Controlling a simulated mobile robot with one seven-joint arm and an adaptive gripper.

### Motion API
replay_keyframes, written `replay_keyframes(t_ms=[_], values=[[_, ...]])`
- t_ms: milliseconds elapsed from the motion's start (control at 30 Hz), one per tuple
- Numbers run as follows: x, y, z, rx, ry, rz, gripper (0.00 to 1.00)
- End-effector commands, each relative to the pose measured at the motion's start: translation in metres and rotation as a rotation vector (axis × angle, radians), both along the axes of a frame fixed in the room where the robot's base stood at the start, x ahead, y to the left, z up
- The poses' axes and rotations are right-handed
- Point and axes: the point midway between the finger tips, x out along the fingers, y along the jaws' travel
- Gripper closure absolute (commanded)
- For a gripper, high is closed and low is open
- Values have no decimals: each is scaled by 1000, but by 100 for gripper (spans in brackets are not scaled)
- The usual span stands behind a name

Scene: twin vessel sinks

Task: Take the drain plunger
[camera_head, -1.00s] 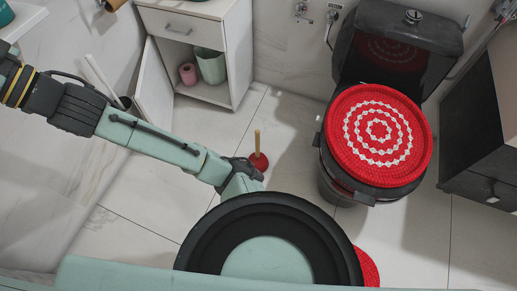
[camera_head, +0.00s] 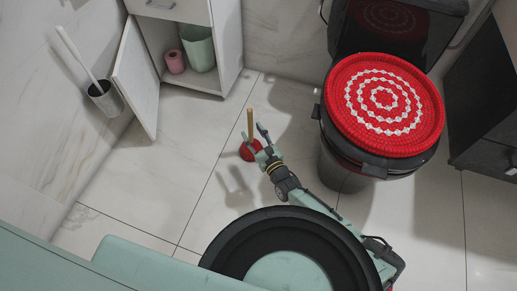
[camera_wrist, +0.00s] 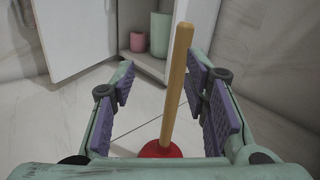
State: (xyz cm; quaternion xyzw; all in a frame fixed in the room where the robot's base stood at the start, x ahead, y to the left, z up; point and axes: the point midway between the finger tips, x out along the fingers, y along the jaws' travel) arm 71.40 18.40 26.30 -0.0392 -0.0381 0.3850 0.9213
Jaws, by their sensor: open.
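The drain plunger (camera_head: 250,124) stands upright on the tiled floor, with a wooden handle and a red rubber cup (camera_head: 246,152). My gripper (camera_head: 255,138) is open and low beside it, its fingers pointing toward the cabinet. In the wrist view the wooden handle (camera_wrist: 175,85) rises between the two purple-padded fingers of my gripper (camera_wrist: 165,98), nearer the right finger. I cannot tell whether the handle is fully between the pads or just beyond them. The lower part of the red cup (camera_wrist: 160,149) is hidden by my gripper's body.
A black toilet with a red and white lid cover (camera_head: 383,100) stands to the right. An open white cabinet (camera_head: 229,45) holds a pink roll (camera_head: 174,61) and a green bin (camera_head: 199,48). A toilet brush holder (camera_head: 106,98) is at the left wall. The floor left of the plunger is clear.

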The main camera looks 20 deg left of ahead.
Motion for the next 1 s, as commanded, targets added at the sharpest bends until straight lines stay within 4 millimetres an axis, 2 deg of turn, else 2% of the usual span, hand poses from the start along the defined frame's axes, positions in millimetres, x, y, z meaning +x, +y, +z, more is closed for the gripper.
replay_keyframes(t_ms=[33,100,167,433,667,1000], values=[[-3,-14,-17,17,43,-20,58],[-5,-24,-28,36,82,-35,58],[-4,-25,-32,44,98,-40,58],[25,3,-33,46,101,-39,58],[38,14,-33,45,101,-39,58],[71,41,-35,44,99,-39,58]])
